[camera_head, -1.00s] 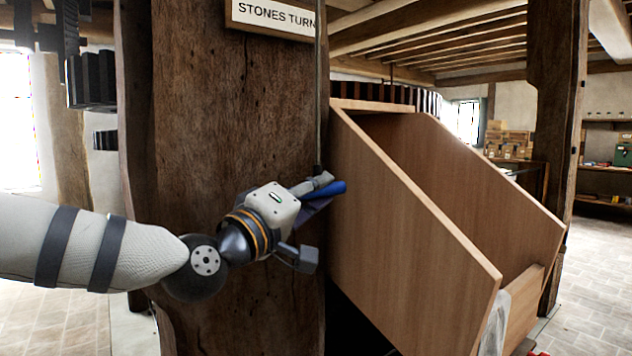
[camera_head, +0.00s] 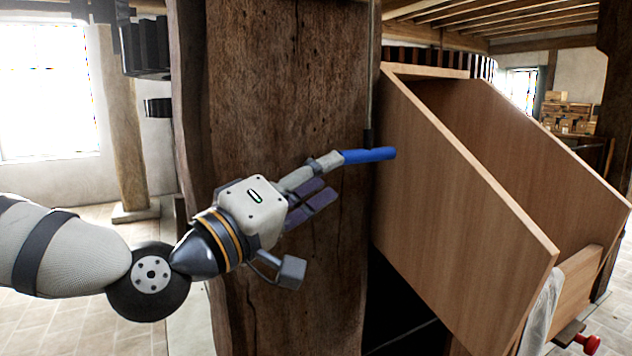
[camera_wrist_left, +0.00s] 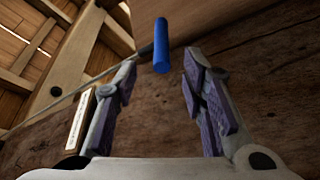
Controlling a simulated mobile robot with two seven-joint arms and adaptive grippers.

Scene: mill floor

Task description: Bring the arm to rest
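My left gripper (camera_head: 325,180) is in front of the dark wooden post in the head view. Its fingers are apart, with purple pads, and nothing is between them. A blue handle (camera_head: 375,155) shows just past the upper fingertip, by the post's right edge. In the left wrist view the blue handle (camera_wrist_left: 162,48) lies beyond the open fingertips (camera_wrist_left: 160,75), roughly in line with the gap. The head view alone does not show whether a finger touches it. My right gripper is not in view.
The wooden post (camera_head: 290,80) stands close behind my left gripper. A large wooden chute (camera_head: 460,200) slants down on the right, with a red knob (camera_head: 588,343) near its lower end. A dark gear (camera_head: 145,45) is at upper left. Open floor (camera_head: 75,325) shows at lower left.

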